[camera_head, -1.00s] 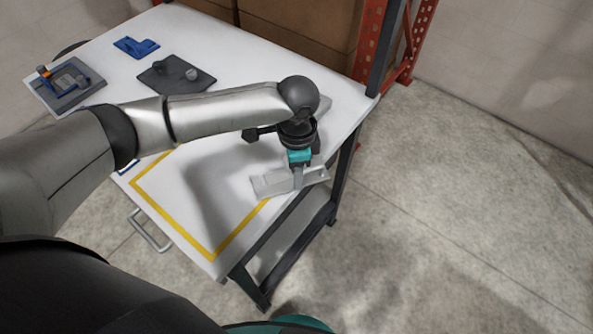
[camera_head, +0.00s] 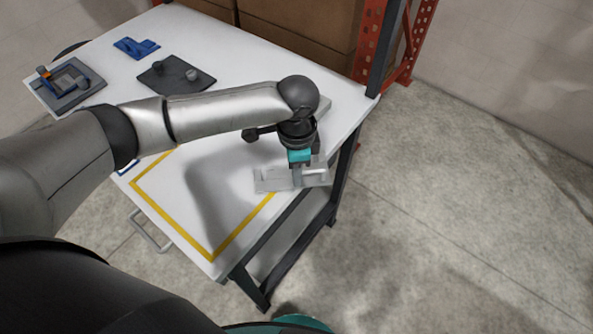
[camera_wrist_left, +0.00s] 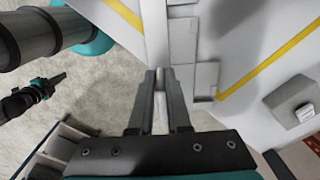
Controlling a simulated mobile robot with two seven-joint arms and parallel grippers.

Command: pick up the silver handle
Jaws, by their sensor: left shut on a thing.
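The silver handle (camera_head: 268,181) is a flat light-grey piece with a raised bar, at the near right edge of the white table. My left gripper (camera_head: 296,183) comes down on it from above and is shut on its middle part. In the left wrist view, the fingers of my left gripper (camera_wrist_left: 161,75) are close together, with the silver handle (camera_wrist_left: 183,42) ahead of them. The fingers hide part of it, and I cannot tell whether it is clear of the tabletop. A dark gripper with teal parts, my right one (camera_wrist_left: 38,90), shows small; its jaws are unclear.
A yellow outline (camera_head: 235,232) marks the near tabletop (camera_head: 190,215). A dark plate (camera_head: 177,76), a blue part (camera_head: 135,46) and a grey fixture (camera_head: 68,84) sit further back. Boxes (camera_head: 300,32) and a red rack post (camera_head: 372,45) stand behind. Open floor is at the right.

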